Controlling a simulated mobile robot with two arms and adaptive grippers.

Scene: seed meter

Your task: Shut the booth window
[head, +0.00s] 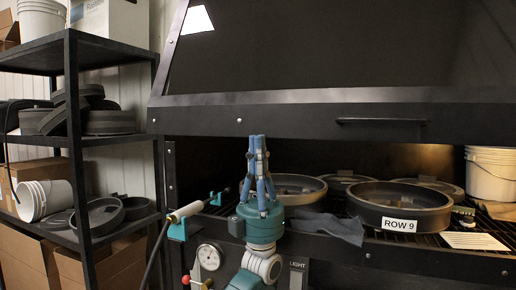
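The booth window (310,45) is a large dark sloped pane in a black frame. Its bottom rail (270,119) carries a thin black handle (381,121) right of centre. The rail stands above a wide opening into the booth. My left gripper (258,140) points up in front of the opening, its blue fingers drawn together at the tips, which overlap the rail's lower edge in the picture. I see nothing between them, and I cannot tell whether they touch the rail. The gripper is well left of the handle. My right gripper is not in view.
Inside the booth, round dark pans, one labelled ROW 9 (400,206), a grey cloth (327,228) and a white bucket (490,173) rest on a grate. A white-handled tool (187,211) and a dial gauge (209,257) are at the front left. A loaded black shelf (72,110) stands left.

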